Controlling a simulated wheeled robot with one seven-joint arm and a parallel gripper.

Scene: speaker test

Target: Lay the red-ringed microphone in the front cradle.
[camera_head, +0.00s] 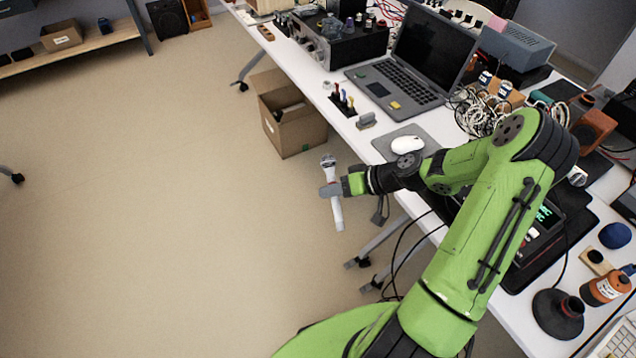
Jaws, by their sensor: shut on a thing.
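A white microphone (337,213) with a grey head is in my gripper (331,189), which is shut around its upper body. The microphone hangs nearly upright, head up, in the air left of the table's edge, over the floor in this view. A faint reddish band shows just below its head, too small to be sure of. My gripper reaches left from the green arm. I cannot pick out the front cradle for certain; a small grey block (366,121) lies on the table's near edge, and my arm hides part of the tabletop.
The white table (298,68) holds a laptop (408,75), a white mouse (407,145) on a grey pad, a black stand (343,103) with coloured pieces, and tangled cables (482,112). An open cardboard box (296,128) stands on the floor.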

